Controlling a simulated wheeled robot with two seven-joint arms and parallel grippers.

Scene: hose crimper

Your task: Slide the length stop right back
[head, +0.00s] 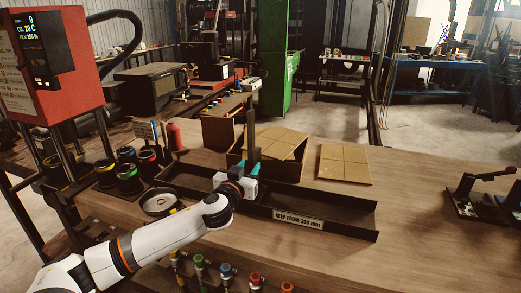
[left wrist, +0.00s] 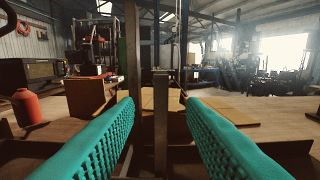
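The length stop appears to be the dark upright post (head: 251,133) standing in the long black trough (head: 345,221) on the wooden bench. My left gripper (head: 249,162), with teal fingers, is at this post, low over the trough. In the left wrist view the two teal fingers (left wrist: 160,103) are spread apart. A grey post (left wrist: 161,125) stands upright in the gap between them, and a taller dark post (left wrist: 133,60) stands just left of it. No finger visibly touches the grey post. The post's foot is hidden by my gripper in the head view. My right gripper is not in view.
An open cardboard box (head: 276,143) and a flat cardboard piece (head: 344,164) lie behind the trough. Black cups (head: 129,178) and a round dish (head: 160,203) stand left, near the red machine (head: 60,65). A lever device (head: 480,195) is at right.

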